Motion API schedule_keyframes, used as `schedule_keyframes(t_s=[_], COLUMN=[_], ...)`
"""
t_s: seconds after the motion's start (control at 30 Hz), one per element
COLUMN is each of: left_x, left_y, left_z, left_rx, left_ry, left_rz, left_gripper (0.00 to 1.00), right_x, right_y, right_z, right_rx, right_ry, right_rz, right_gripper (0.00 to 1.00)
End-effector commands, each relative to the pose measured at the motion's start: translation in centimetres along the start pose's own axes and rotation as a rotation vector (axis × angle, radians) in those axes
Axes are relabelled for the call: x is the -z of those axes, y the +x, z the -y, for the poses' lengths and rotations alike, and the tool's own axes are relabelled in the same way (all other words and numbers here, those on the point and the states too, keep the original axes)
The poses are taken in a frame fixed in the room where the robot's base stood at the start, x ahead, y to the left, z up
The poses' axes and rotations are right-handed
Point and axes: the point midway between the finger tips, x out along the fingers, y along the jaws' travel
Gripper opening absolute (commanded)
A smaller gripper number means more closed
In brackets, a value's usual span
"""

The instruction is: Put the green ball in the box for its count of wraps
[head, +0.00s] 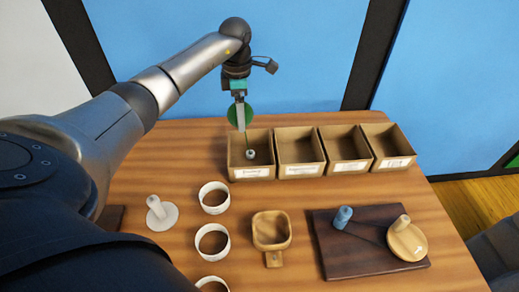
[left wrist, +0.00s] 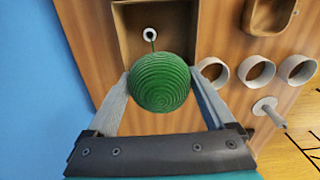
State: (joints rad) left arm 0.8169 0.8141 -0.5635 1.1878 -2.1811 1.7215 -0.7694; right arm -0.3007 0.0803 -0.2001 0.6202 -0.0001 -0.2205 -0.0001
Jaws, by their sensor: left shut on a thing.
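The green ball (head: 247,114), wound in ridged green strand, is held between the two fingers of my left gripper (head: 240,117). It also shows large in the left wrist view (left wrist: 160,82), with a finger on each side. My left gripper is above the leftmost cardboard box (head: 237,175). A thin green strand runs down from the ball to a small white ring-like piece (head: 250,154) at that box. Three more open boxes (head: 300,170), (head: 346,166), (head: 391,162) stand to its right. Each box has a white front label, too small to read. My right gripper is not in view.
Several white ring-shaped cups (head: 214,209) stand on the wooden table, with a wooden scoop-like tray (head: 272,245) beside them. A white disc with a peg (head: 161,221) is at left. A dark board (head: 335,264) holds a blue peg and a yellow disc at right.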

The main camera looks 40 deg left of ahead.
Motion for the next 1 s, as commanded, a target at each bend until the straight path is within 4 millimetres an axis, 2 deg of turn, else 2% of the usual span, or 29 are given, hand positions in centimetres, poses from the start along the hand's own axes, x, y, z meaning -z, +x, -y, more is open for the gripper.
schedule_keyframes(t_s=[0.03, 0.37, 0.63, 0.8, 1.0], left_x=[0.1, 0.1, 0.1, 0.1, 0.1], left_y=[0.8, 2.1, 5.0, 6.7, 7.2], left_z=[0.0, -0.1, -0.1, -0.1, -0.1], left_rx=[0.0, 0.0, 0.001, 0.0, 0.0], left_ry=[-0.005, -0.013, -0.012, -0.012, -0.011], left_rz=[0.0, 0.0, 0.001, 0.0, 0.0], left_gripper=[0.35, 0.35, 0.35, 0.35, 0.35], right_x=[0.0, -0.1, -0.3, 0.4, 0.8], right_y=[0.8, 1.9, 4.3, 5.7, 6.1], right_z=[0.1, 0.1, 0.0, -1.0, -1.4], right_rx=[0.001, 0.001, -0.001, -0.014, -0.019], right_ry=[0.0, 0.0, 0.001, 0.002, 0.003], right_rz=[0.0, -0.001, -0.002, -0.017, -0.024], right_gripper=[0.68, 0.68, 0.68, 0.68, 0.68])
